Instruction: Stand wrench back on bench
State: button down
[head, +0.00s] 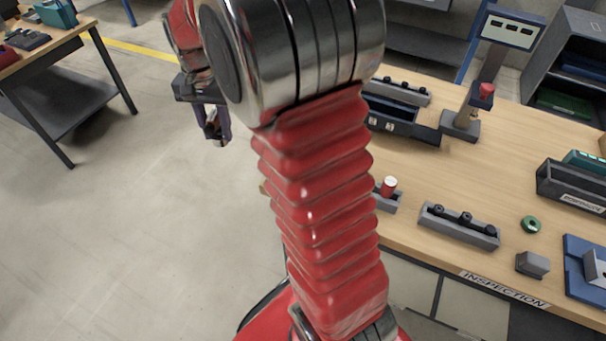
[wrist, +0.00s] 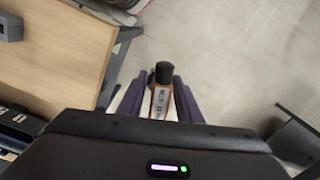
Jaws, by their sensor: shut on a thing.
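My gripper (wrist: 163,86) is shut on the wrench (wrist: 160,101), whose black end and orange body with a pale label show between the two purple fingers in the wrist view. The wrench's far part is hidden. In the head view my gripper (head: 214,127) hangs over open floor, left of the wooden bench (head: 455,165) marked INSPECTION, and the wrench is too small there to make out well. In the wrist view a wooden bench top (wrist: 62,50) lies to the left of the wrench, apart from it.
The inspection bench holds a grey block with black knobs (head: 458,227), a green ring (head: 531,225), a small grey block (head: 533,264) and a post with a display (head: 512,29). Another bench (head: 45,48) stands at far left. The floor (head: 150,220) between is clear.

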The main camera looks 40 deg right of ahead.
jog(key=s+d+r+m, duration=0.1)
jog(key=s+d+m, duration=0.5)
jog(key=m, duration=0.5)
jog(key=s+d+r+m, duration=0.1)
jog(key=s+d+m, duration=0.5)
jog(key=s+m, duration=0.4)
jog(key=shift+s+d+r+m, duration=0.35)
jog(key=shift+s+d+m, duration=0.05)
jog(key=shift+s, duration=0.4)
jog(key=shift+f, duration=0.1)
jog(key=shift+f, duration=3)
jog(key=shift+f, duration=0.15)
jog(key=shift+f, duration=1.75)
